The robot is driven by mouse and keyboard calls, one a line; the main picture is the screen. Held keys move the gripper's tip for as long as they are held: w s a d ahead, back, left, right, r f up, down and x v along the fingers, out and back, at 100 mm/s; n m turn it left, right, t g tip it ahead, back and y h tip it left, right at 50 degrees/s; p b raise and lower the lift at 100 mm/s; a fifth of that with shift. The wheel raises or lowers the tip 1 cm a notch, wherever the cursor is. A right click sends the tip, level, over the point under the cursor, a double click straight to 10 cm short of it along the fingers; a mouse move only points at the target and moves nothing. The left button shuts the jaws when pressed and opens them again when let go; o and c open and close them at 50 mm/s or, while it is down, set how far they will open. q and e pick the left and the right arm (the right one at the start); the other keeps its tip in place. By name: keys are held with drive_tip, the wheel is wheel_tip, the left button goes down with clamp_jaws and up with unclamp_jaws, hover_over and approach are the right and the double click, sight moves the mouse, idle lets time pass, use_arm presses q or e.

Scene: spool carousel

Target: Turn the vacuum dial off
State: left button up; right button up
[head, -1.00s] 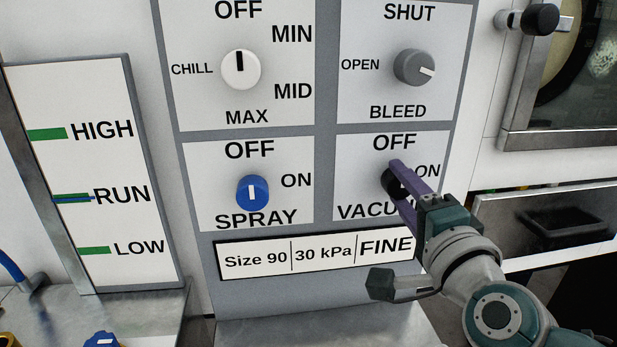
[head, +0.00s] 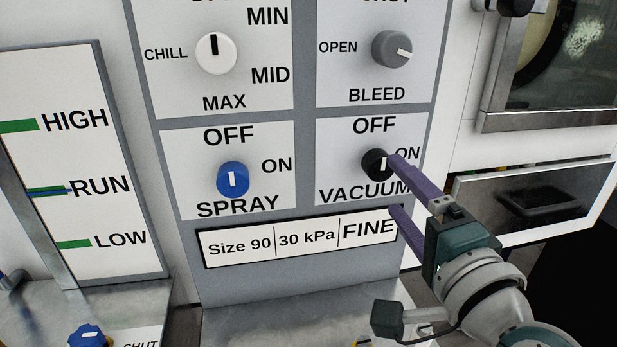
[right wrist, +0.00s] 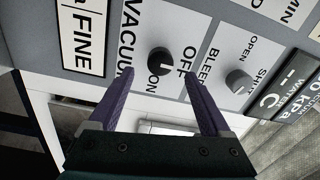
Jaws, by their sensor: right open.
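The vacuum dial (head: 377,166) is a black round knob on the lower right plate of the panel, with OFF above it and ON to its right. My right gripper (head: 393,183) has purple fingers spread apart, empty. In the head view its upper fingertip overlaps the dial's right edge; the wrist view shows the fingers clear of the knob. My left gripper is not in view.
The blue spray dial (head: 233,180) is left of the vacuum dial. The white chill dial (head: 217,54) and grey bleed dial (head: 391,49) are above. A label strip (head: 300,238) lies below. A metal-framed drawer (head: 540,200) is at the right, behind my arm.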

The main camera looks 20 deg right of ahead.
drive_tip(key=v, duration=0.4)
drive_tip(key=shift+r, duration=0.1)
idle(0.3)
drive_tip(key=s+a+f+n+g+y+p, duration=0.25)
drive_tip(key=a+n+g+y, duration=0.45)
drive_tip(key=a+n, duration=0.55)
drive_tip(key=s+d+n+g+h+p, duration=0.1)
drive_tip(key=s+d+n+g, duration=0.1)
drive_tip(key=s+n+g, duration=0.35)
drive_tip(key=s+d+n+g+h, duration=0.1)
drive_tip(key=s+d+n+g, duration=0.15)
drive_tip(key=s, duration=0.55)
wheel_tip(320, 180, up, 37)
drive_tip(key=p, duration=3.8)
drive_tip(key=shift+s+d+t+h, duration=0.3)
drive_tip(key=shift+s+d, duration=0.05)
